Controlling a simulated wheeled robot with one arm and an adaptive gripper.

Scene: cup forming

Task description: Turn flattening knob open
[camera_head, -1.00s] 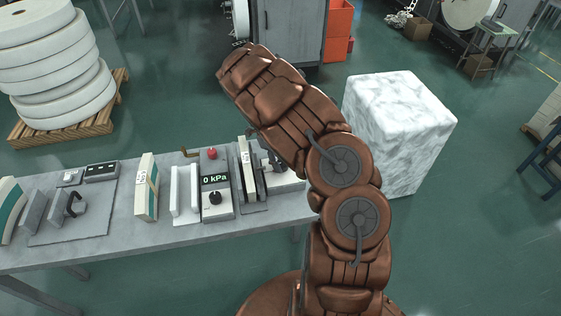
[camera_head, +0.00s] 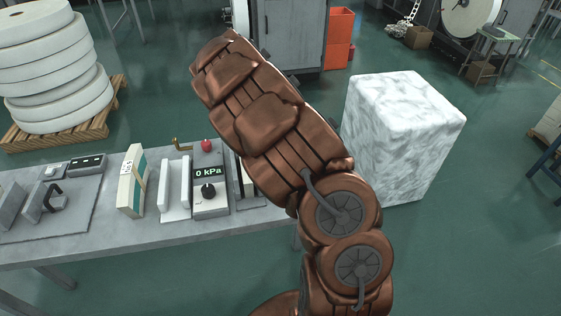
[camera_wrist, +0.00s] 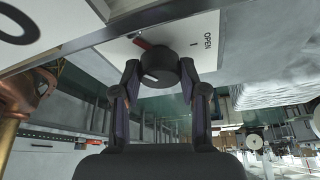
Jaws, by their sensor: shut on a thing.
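In the wrist view a round black knob (camera_wrist: 160,64) with a white mark sits on a pale panel (camera_wrist: 207,20). The printed word OPEN is on the panel to the right of the knob. My gripper (camera_wrist: 159,78) has one finger on each side of the knob and is shut on it. The white mark is on the knob's lower left, away from the OPEN label. A red piece (camera_wrist: 141,43) lies just beyond the knob, partly hidden. In the head view my arm hides the gripper and this knob.
A marbled block (camera_head: 400,140) stands close right of my arm. Open floor lies farther right.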

